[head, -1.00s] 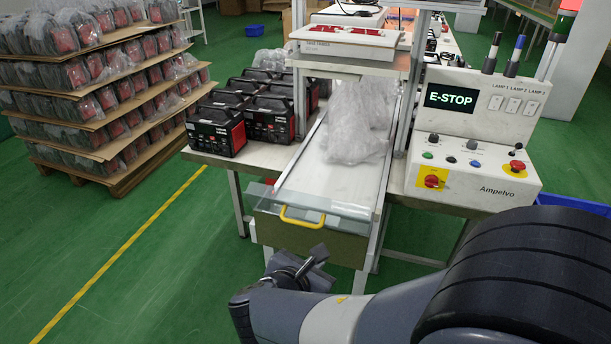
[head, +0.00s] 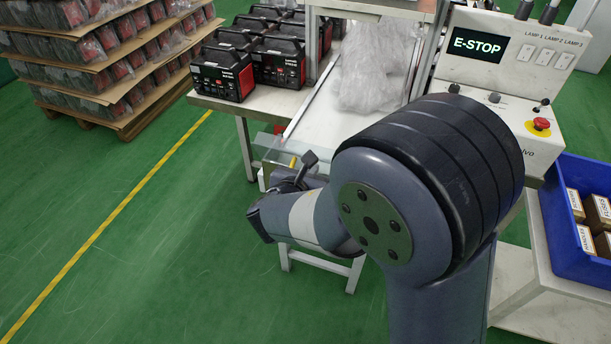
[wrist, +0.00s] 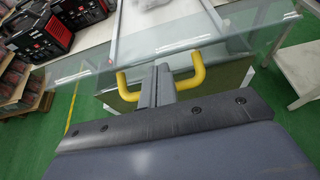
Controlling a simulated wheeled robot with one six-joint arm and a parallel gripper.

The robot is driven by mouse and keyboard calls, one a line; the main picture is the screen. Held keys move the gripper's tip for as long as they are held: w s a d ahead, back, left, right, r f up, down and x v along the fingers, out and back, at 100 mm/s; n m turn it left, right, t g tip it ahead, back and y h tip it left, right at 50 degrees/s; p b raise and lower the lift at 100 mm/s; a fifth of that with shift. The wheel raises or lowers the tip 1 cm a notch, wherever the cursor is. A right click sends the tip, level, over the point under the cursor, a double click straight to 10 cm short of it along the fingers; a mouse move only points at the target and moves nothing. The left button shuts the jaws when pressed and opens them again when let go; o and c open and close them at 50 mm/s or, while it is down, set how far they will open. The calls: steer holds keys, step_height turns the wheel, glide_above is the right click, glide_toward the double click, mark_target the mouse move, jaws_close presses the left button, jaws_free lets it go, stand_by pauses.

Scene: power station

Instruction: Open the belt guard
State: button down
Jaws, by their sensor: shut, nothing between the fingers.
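The belt guard (wrist: 230,62) is a clear glass-like panel at the near end of the conveyor, with a yellow handle (wrist: 197,72). In the wrist view my gripper (wrist: 160,70) is shut and empty, its fingers in front of the middle of the handle, hiding that part. I cannot tell whether they touch it. In the head view my gripper (head: 303,165) is at the conveyor's near end. My arm hides most of the guard (head: 275,152) there. Only a bit of the yellow handle (head: 292,162) shows.
The conveyor belt (head: 322,112) carries a crumpled clear plastic bag (head: 370,65). Black power units (head: 222,72) stand to its left. The control panel (head: 500,75) reads E-STOP. A blue bin (head: 570,235) with boxes stands at right.

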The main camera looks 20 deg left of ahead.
steer(key=shift+w+f, duration=0.1)
steer(key=shift+w, duration=0.1)
steer(key=shift+w+r+p, duration=0.2)
steer(key=shift+r+p, duration=0.2)
steer(key=shift+p, duration=0.4)
steer(key=shift+w+d+r+g+p, duration=0.1)
steer(key=shift+w+r+g+p, duration=0.4)
steer(key=shift+p, duration=0.7)
steer(key=p, duration=0.1)
steer(key=g+p, duration=0.1)
steer(key=shift+w+f+p, duration=0.2)
steer(key=shift+w+p, duration=0.05)
steer(key=shift+p, duration=0.1)
